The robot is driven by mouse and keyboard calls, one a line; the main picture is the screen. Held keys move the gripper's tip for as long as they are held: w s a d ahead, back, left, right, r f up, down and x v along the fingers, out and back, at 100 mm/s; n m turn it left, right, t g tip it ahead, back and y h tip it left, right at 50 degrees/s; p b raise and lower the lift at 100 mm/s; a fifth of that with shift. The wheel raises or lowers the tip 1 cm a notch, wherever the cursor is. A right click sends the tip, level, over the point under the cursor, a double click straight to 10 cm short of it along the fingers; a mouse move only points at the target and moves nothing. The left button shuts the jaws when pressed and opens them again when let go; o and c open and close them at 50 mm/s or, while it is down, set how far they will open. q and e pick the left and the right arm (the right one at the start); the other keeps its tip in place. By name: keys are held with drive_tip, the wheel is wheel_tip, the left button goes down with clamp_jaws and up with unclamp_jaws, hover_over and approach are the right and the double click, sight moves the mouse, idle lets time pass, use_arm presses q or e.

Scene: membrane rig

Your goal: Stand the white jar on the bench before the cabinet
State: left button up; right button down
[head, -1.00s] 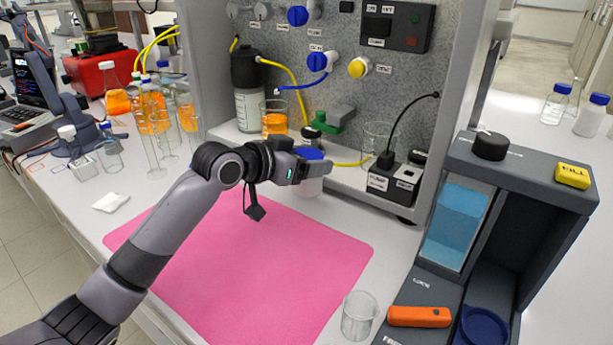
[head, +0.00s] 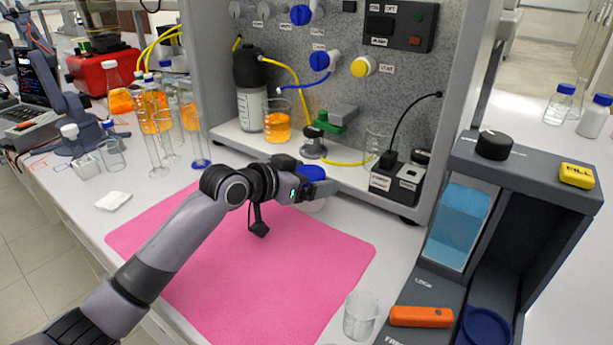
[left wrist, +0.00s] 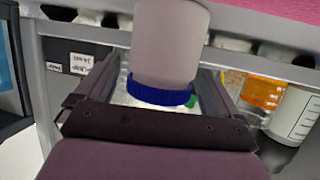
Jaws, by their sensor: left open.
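The white jar (head: 317,205) with its blue lid (head: 313,172) is upright just in front of the cabinet (head: 420,75), by the back edge of the pink mat. Its base looks to be on the bench (head: 395,235). My left gripper (head: 312,188) is at the jar's upper part and partly hides it. In the left wrist view the jar (left wrist: 168,45) appears upside down, lid downward, between the two spread fingers of the open gripper (left wrist: 150,88). My right gripper is not in view.
An empty glass beaker (head: 360,315) stands near the mat's (head: 240,265) front right corner. A dark dispenser rig (head: 540,185) with an orange block (head: 420,316) is at the right. Tall glass cylinders (head: 155,150) stand at the left. The mat's middle is clear below my arm.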

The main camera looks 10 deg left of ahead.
use_arm(q)
drive_tip(key=shift+r, duration=0.2)
drive_tip(key=v, duration=1.2)
